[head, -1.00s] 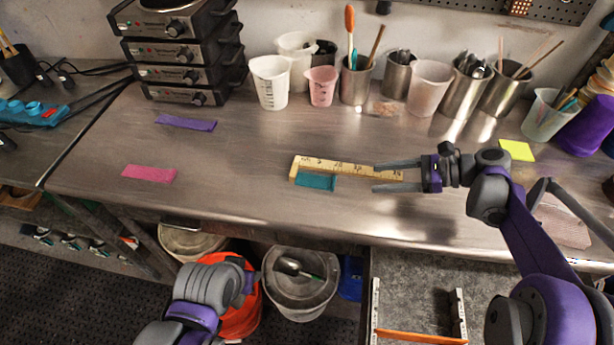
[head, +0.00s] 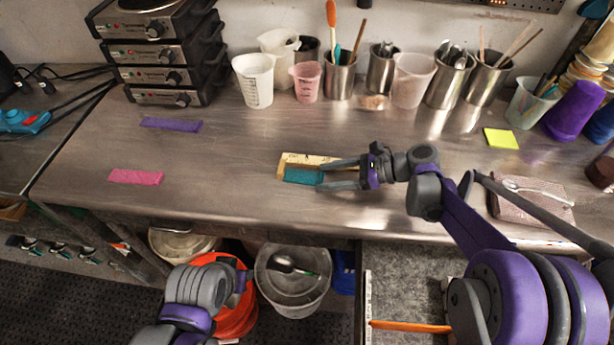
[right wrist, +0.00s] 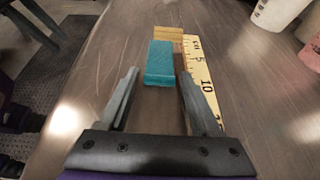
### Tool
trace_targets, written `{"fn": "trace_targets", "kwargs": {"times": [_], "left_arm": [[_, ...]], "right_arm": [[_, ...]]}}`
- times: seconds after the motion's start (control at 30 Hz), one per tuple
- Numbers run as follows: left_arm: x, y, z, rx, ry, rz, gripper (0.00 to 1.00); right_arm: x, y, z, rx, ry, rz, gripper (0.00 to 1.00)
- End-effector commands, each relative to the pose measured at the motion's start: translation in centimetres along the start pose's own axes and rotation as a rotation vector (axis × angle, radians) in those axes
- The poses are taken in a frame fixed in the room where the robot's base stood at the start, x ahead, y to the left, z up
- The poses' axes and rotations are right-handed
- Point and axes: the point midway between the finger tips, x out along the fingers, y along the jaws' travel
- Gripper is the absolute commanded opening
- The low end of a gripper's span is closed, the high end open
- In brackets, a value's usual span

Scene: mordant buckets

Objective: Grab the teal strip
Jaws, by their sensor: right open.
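The teal strip (head: 303,176) lies flat on the steel bench, along the front side of a yellow ruler (head: 290,160). In the right wrist view the teal strip (right wrist: 160,62) lies ahead, with its near end about level with my fingertips. My right gripper (head: 322,176) is open at the right end of the strip. In the right wrist view its two fingers (right wrist: 157,75) stand on either side of the strip's near end, with nothing held. The right finger lies close to the ruler (right wrist: 203,75). My left arm shows at the bottom; its gripper jaws cannot be made out.
A pink strip (head: 136,177) and a purple strip (head: 171,124) lie on the left of the bench. A yellow square (head: 500,139) lies at right. Cups and steel containers line the back. Buckets (head: 293,278) stand below the front edge.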

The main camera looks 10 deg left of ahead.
Motion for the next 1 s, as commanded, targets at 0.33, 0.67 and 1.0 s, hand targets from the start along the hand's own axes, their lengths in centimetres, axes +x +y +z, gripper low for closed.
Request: {"fn": "trace_targets", "kwargs": {"times": [0.33,0.67,1.0], "left_arm": [[0.0,0.0,0.0,0.0,0.0,0.0,0.42],[0.0,0.0,0.0,0.0,0.0,0.0,0.42],[-0.4,0.0,-0.2,0.0,0.001,0.0,0.42]], "right_arm": [[-0.1,0.0,0.0,0.0,0.0,-0.001,0.31],[-0.1,0.0,0.0,0.001,0.0,-0.001,0.0],[-1.5,0.0,3.5,0.0,0.0,-0.001,0.0]]}}
